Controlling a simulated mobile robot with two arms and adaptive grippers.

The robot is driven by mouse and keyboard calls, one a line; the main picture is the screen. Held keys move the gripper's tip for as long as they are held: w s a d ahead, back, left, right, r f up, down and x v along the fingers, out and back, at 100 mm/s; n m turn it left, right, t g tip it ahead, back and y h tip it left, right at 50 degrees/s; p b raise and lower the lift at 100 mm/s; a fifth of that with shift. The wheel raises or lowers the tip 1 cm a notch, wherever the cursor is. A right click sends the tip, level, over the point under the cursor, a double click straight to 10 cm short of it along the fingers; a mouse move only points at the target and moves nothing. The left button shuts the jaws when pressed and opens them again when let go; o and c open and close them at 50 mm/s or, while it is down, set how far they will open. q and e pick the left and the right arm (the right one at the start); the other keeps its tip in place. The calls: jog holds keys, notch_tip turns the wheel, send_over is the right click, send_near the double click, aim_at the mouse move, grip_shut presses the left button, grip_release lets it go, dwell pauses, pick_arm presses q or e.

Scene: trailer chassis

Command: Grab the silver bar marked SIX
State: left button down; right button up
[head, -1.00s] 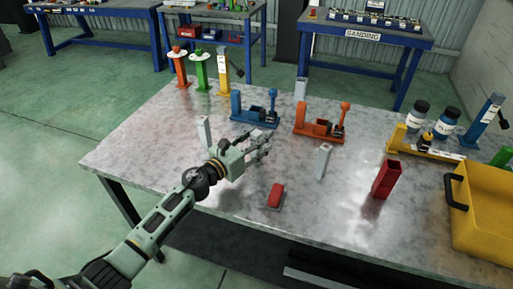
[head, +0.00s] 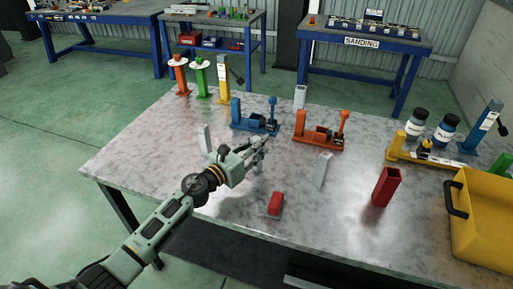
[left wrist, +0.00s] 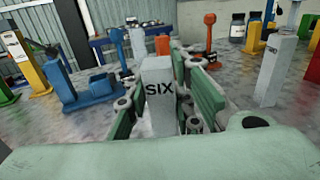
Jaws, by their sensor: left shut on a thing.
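The silver bar marked SIX (left wrist: 158,98) stands upright between the fingers of my left gripper in the left wrist view, its black lettering facing the camera. My left gripper (head: 262,147) is shut on this bar, low over the left-middle part of the table. In the head view I cannot clearly make out the bar between the fingers. Another silver bar (head: 204,138) stands left of the gripper, its base partly hidden. A silver bar (head: 323,169) stands to the right, also seen in the left wrist view (left wrist: 276,70). A further silver bar (head: 300,96) stands at the back. My right gripper is out of view.
A blue vise-like fixture (head: 253,122) and an orange one (head: 320,135) stand behind the gripper. A red block (head: 274,204) lies in front, a red square tube (head: 386,187) stands right, and a yellow bin (head: 488,220) is at the right edge. The grey tabletop (head: 140,150) is bare at left.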

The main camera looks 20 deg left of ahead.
aim_at(256, 138)
pick_arm(q)
notch_tip(256, 138, up, 4)
jog(key=shift+f+p, duration=0.1)
jog(key=shift+p, duration=0.8)
jog(key=s+d+r+p, duration=0.2)
jog(key=d+r+p, duration=0.4)
jog(key=d, duration=0.5)
jog(key=shift+d+r+p, duration=0.25)
jog(key=shift+p, duration=0.7)
